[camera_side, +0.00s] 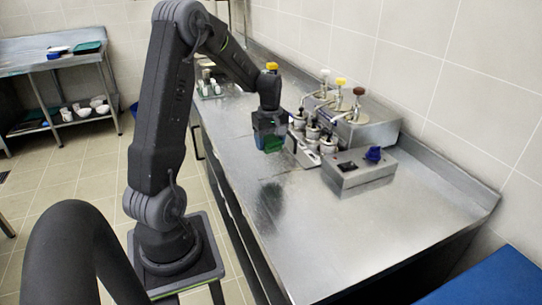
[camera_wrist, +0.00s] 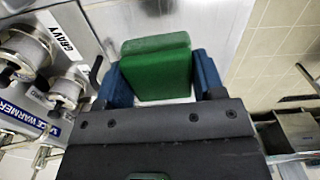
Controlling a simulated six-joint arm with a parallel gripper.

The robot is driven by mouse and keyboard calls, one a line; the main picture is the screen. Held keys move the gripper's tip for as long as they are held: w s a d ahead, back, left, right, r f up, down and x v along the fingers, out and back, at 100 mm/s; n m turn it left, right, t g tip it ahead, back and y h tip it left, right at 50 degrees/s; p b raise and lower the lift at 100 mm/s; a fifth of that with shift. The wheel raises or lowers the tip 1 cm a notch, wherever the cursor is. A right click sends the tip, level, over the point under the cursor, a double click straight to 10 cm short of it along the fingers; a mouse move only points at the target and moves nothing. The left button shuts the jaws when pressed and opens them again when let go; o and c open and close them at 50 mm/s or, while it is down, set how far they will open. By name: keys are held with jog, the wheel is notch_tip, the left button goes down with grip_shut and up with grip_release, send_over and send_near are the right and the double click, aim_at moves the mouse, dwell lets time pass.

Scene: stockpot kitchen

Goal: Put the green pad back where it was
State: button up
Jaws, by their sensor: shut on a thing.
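The green pad (camera_wrist: 157,72) is held between the two blue fingers of my gripper (camera_wrist: 160,82) in the wrist view. In the side view the green pad (camera_side: 272,145) shows as a small block at the lower end of my gripper (camera_side: 268,132). My gripper is shut on it, over the steel counter (camera_side: 315,235) and left of the warmer. A dark reflection lies on the counter below. I cannot tell the exact height of the pad above the counter.
A steel warmer (camera_side: 375,132) with several pumps and labelled lids stands close right of my gripper. A control box (camera_side: 345,178) with a blue-purple knob (camera_side: 373,155) is in front of it. The near counter is clear. Small items (camera_side: 209,88) stand farther back.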

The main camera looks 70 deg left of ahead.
jog(key=shift+m, duration=0.4)
jog(key=w+d+r, duration=0.1)
jog(key=d+r, duration=0.2)
jog(key=shift+w, duration=0.35)
send_over(314, 181)
jog(key=f, duration=0.6)
jog(key=shift+s+a+f, duration=0.25)
jog(key=shift+a, duration=0.05)
jog(key=shift+w+d+f, duration=0.25)
jog(key=shift+f, duration=1.95)
jog(key=shift+f, duration=0.15)
jog(key=o, duration=0.6)
